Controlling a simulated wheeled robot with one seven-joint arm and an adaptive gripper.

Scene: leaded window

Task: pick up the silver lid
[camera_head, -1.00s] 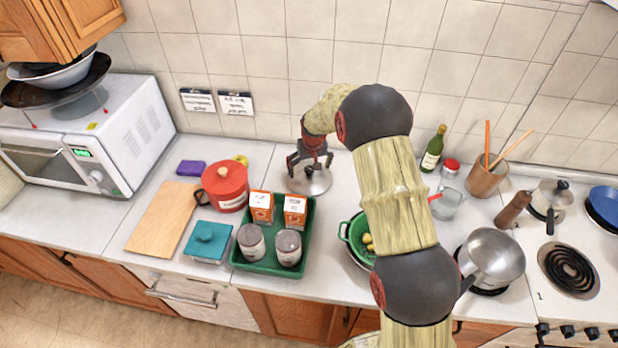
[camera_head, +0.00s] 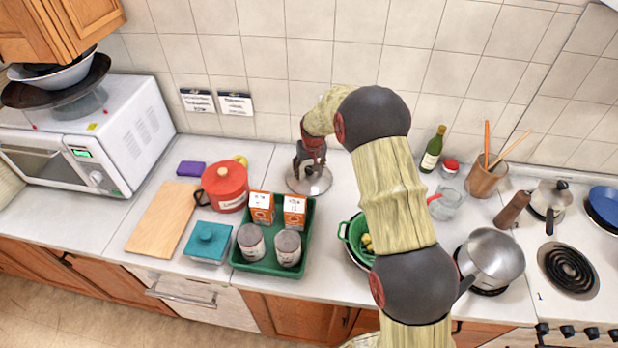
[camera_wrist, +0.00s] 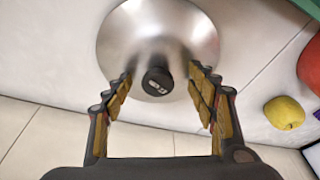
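The silver lid (camera_head: 318,187) lies flat on the counter near the wall, behind the green tray. In the wrist view its round metal disc (camera_wrist: 190,30) shows at the top, with a black knob (camera_wrist: 157,82) standing towards me. My gripper (camera_head: 311,170) is over the lid, pointing down. In the wrist view my gripper (camera_wrist: 160,75) has one finger on each side of the knob, with a visible gap on both sides. It is partly closed but not shut on the knob. In the head view the fingers hide the knob.
A red pot (camera_head: 226,190) and a yellow fruit (camera_wrist: 284,112) are to one side. The tiled wall (camera_head: 270,75) is close behind.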

